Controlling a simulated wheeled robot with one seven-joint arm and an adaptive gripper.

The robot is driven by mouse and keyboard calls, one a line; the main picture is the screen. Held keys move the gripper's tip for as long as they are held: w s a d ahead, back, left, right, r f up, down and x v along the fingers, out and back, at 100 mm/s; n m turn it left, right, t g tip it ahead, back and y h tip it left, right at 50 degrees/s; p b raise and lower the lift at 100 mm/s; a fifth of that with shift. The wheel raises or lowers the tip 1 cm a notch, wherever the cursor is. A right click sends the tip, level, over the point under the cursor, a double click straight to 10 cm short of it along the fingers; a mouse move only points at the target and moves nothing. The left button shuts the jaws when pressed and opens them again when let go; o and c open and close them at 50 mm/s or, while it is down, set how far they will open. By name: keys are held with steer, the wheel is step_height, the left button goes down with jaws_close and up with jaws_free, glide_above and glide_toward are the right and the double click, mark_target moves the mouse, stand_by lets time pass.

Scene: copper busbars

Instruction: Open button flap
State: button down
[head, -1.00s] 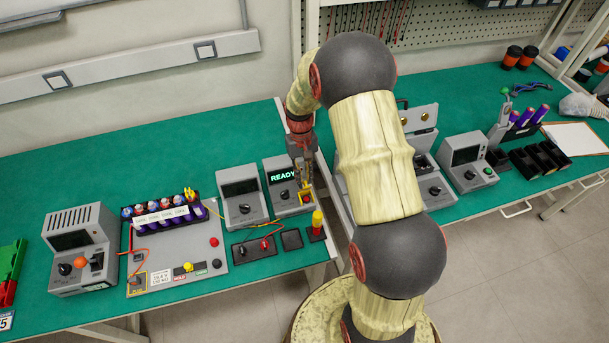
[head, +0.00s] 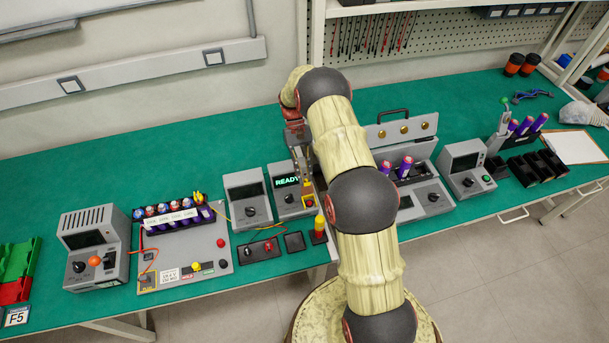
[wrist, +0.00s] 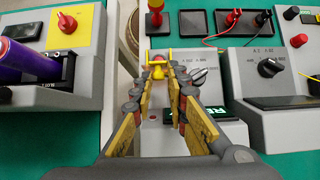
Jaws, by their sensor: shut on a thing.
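The grey device with a lit READY screen (head: 287,181) stands on the green bench in the head view, with a black knob (head: 289,199) on its front. The yellow button flap (head: 308,201) is at its right front corner. In the wrist view the flap (wrist: 158,70) shows as a small yellow piece with a red button (wrist: 157,58) by it. My gripper (head: 306,186) reaches down to it from above. In the wrist view its fingertips (wrist: 160,86) are closed in on the yellow flap. The fingers hide part of the flap, and its exact tilt is unclear.
A red and yellow post (head: 319,228) stands just in front of the flap. A second grey meter (head: 247,199) is to the left. An open case (head: 428,186) with purple cells is to the right. Red and black leads (wrist: 231,20) lie close by.

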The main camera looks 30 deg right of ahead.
steer(key=shift+w+d+f, duration=0.15)
steer(key=shift+w+d, duration=0.1)
steer(key=shift+f, duration=0.1)
stand_by(0.3)
steer(key=c, duration=1.8)
jaws_free()
steer(key=shift+c, duration=0.2)
steer(key=v, duration=1.2)
